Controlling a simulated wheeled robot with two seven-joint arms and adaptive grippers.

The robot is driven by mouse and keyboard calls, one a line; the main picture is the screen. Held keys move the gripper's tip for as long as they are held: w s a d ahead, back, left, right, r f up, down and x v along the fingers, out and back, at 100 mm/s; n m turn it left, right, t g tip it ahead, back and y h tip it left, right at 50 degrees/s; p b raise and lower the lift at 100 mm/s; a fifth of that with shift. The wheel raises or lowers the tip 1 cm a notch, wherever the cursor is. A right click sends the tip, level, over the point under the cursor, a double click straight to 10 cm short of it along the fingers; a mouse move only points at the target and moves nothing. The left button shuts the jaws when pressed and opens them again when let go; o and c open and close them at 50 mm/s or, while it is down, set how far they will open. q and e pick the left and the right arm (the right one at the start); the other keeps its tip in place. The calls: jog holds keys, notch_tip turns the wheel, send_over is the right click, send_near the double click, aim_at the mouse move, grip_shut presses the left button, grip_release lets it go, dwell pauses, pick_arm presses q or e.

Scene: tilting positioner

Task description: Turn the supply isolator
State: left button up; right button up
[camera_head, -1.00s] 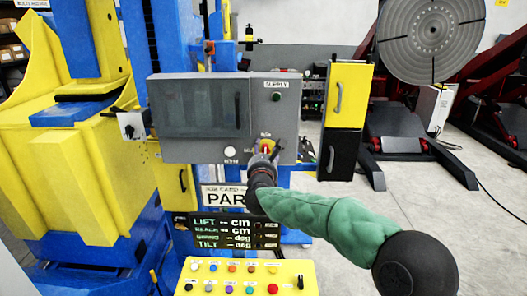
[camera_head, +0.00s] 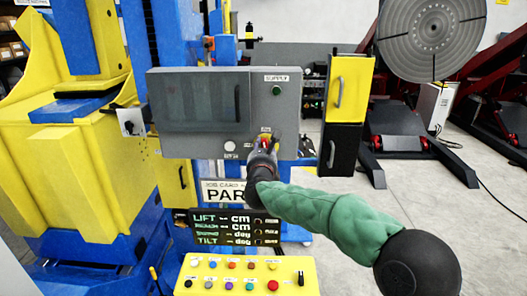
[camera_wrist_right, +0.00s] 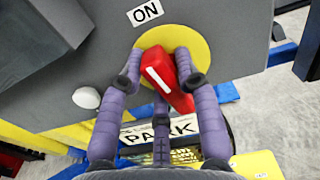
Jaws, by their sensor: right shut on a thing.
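The supply isolator is a red handle (camera_wrist_right: 166,76) with a white stripe, set on a round yellow plate (camera_wrist_right: 193,42) in the right wrist view. The handle lies tilted in that picture, below and right of the ON label (camera_wrist_right: 145,12). In the head view the isolator (camera_head: 265,137) is at the lower right of the grey cabinet, largely hidden by my right gripper (camera_head: 263,153). My right gripper's fingers (camera_wrist_right: 168,70) are around the handle, one on each side and one below, shut on it. My left gripper is out of view.
The grey cabinet (camera_head: 168,140) carries a green SUPPLY lamp (camera_head: 277,90) and a white round button (camera_head: 230,145). Below are the PARK card (camera_head: 225,195), a readout panel (camera_head: 235,230) and a yellow button box (camera_head: 207,270). Floor to the right is partly clear.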

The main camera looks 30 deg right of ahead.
jog(key=n+b, duration=0.2)
jog(key=n, duration=0.1)
jog(key=shift+a+f+n, duration=0.1)
jog(key=shift+f+n, duration=0.05)
jog(key=shift+n, duration=0.15)
jog(key=n+b, duration=0.1)
jog(key=n, duration=0.1)
jog(key=shift+w+f+n, duration=0.1)
jog(key=shift+n, duration=0.2)
jog(key=n, duration=0.2)
jog(key=shift+n, duration=0.4)
jog(key=n, duration=0.3)
jog(key=shift+f, duration=0.15)
jog(key=shift+f+n+p, duration=0.2)
jog(key=shift+n+p, duration=0.2)
jog(key=shift+n, duration=1.7)
jog(key=o, duration=1.1)
jog(key=shift+f, duration=0.1)
